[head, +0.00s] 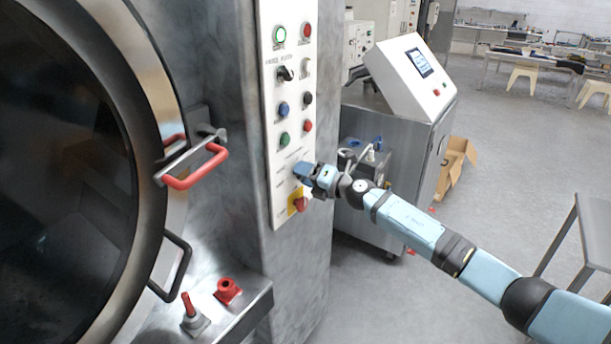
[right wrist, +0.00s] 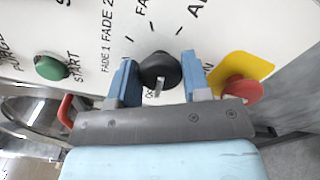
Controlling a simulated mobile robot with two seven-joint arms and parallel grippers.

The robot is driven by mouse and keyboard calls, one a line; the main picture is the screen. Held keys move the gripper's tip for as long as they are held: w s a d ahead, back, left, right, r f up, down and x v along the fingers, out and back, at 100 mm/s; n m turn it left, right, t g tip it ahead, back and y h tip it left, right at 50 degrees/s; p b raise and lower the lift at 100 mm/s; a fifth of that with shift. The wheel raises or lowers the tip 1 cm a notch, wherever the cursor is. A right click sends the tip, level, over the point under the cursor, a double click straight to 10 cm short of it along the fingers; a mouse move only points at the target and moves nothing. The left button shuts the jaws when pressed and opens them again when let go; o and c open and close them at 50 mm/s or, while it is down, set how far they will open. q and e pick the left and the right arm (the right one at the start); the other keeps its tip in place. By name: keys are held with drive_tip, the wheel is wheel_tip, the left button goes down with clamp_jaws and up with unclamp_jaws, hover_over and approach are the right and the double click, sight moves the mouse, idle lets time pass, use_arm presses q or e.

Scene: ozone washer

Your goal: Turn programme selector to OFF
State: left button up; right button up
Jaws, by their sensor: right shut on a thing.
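The programme selector is a black round knob (right wrist: 158,68) on the white panel (head: 283,208), with labels such as FADE 1 and FADE 2 around it. Its white pointer mark faces down in the right wrist view, close to a partly hidden label that seems to begin with O. My right gripper (right wrist: 160,76) has a blue finger on each side of the knob and is shut on it. In the head view my right gripper (head: 300,171) is against the lower panel and hides the knob. My left gripper is not in view.
A red knob (right wrist: 241,89) on a yellow plate is close beside the right finger. A green START button (right wrist: 52,68) is to the left. Several buttons and a black switch (head: 285,73) are higher on the panel. A red door handle (head: 197,168) sticks out at the left.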

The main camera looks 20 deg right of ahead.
idle(0.4)
drive_tip(key=o, duration=0.9)
drive_tip(key=shift+d, duration=0.1)
drive_tip(key=b+v, duration=0.2)
drive_tip(key=v, duration=1.1)
drive_tip(key=shift+s+d, duration=0.2)
drive_tip(key=shift+s, duration=0.15)
drive_tip(key=s+a+f+m+t+h+p, duration=0.1)
drive_tip(key=s+a+f+m, duration=0.55)
drive_tip(key=f+m, duration=0.2)
drive_tip(key=s+a+f+m+g+h+p, duration=0.1)
drive_tip(key=s+f+m+h, duration=0.1)
drive_tip(key=s+f+m, duration=0.4)
drive_tip(key=s+a+f+m+g+h, duration=0.1)
drive_tip(key=s+a+f+m+h, duration=0.1)
drive_tip(key=s+f+m, duration=0.5)
drive_tip(key=s+a+f+m+g+h+p, duration=0.1)
drive_tip(key=s+f+m, duration=0.5)
drive_tip(key=s, duration=1)
drive_tip(key=shift+s+a+f+m+g+h+p, duration=0.35)
drive_tip(key=shift+a+m+g+h, duration=0.25)
drive_tip(key=shift+a+h, duration=0.25)
